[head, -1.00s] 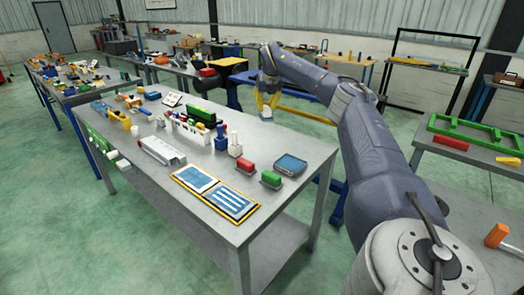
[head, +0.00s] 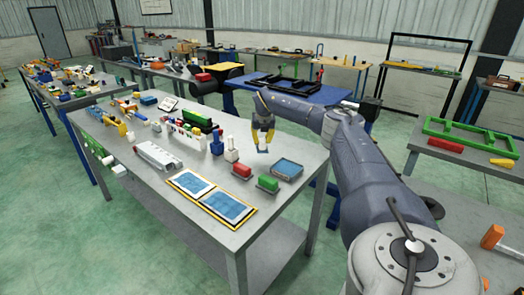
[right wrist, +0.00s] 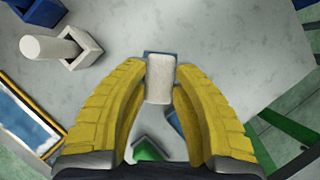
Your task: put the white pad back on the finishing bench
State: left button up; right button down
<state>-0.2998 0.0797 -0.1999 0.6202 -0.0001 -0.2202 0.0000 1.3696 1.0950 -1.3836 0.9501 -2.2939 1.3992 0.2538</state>
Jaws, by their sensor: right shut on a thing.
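My right gripper (head: 263,138) hangs fingers-down just above the right part of the grey bench (head: 300,149). In the right wrist view its yellow fingers (right wrist: 160,85) are shut on the white pad (right wrist: 160,78), whose pale face shows between the fingertips. A thin blue edge shows behind the pad. In the head view only a small bluish piece shows below the fingertips. I cannot tell whether the pad touches the bench. My left gripper is not in view.
Near the gripper are a blue-topped tray (head: 301,172), a red block (head: 242,171), a green block (head: 267,184), and white (head: 231,150) and blue (head: 217,145) posts. A framed mat (head: 207,208) lies at the front. A black frame (head: 290,83) rests on the blue table behind.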

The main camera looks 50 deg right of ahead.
aim_at(262, 150)
jog(key=shift+f, duration=3.1)
jog(key=c, duration=1.1)
grip_release()
jog(key=shift+f, duration=0.1)
jog(key=v, duration=1.2)
